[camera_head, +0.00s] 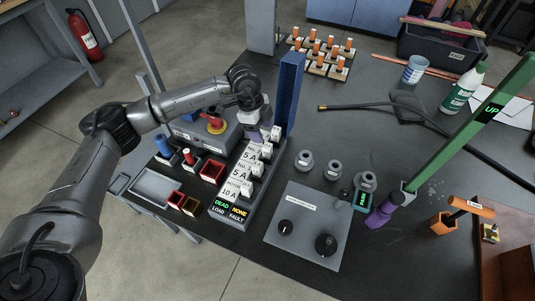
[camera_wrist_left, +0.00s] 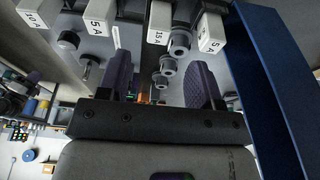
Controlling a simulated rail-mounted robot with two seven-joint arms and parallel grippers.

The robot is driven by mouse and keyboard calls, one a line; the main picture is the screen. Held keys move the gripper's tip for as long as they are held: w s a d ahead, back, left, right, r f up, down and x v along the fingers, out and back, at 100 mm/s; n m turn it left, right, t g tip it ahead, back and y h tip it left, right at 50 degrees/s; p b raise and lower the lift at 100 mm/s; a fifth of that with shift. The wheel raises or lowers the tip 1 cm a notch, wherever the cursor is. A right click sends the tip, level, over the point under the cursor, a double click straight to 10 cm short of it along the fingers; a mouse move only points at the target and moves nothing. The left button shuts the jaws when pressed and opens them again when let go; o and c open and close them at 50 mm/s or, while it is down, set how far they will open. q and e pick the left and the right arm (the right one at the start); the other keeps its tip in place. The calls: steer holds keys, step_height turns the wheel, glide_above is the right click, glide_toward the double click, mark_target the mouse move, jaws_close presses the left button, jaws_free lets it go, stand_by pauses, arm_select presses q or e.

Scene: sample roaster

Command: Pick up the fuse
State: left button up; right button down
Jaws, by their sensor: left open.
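A grey fuse board (camera_head: 232,208) stands on the dark bench with a row of white fuse blocks (camera_head: 246,172) labelled in amps. In the left wrist view, white blocks marked 10 A, 5 A (camera_wrist_left: 100,18), 15 A (camera_wrist_left: 158,20) and 5 A (camera_wrist_left: 211,32) show along the top. I cannot tell which one is the task's fuse. My left gripper (camera_head: 259,134) is at the far end of the row, beside a tall blue panel (camera_head: 291,92). Its two dark purple fingers (camera_wrist_left: 161,82) are apart, with nothing seen held between them.
Grey round knobs (camera_head: 304,160) and a control plate (camera_head: 305,228) lie right of the board. A green bar marked UP (camera_head: 470,120) slants at the right. Orange-topped pieces (camera_head: 322,50) stand at the back. Red trays (camera_head: 211,170) sit left of the board.

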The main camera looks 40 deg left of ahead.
mark_target(266, 145)
arm_select(q)
steer(key=x, duration=0.2)
steer(key=shift+d+f+b, duration=0.1)
steer(key=shift+f+b, duration=0.25)
steer(key=shift+f, duration=0.05)
steer(key=shift+w+d+f, duration=0.1)
steer(key=shift+d+f, duration=0.05)
steer(key=shift+f, duration=0.4)
steer(key=shift+b+x, duration=1.6)
steer(key=shift+x, duration=1)
steer(key=c, duration=1)
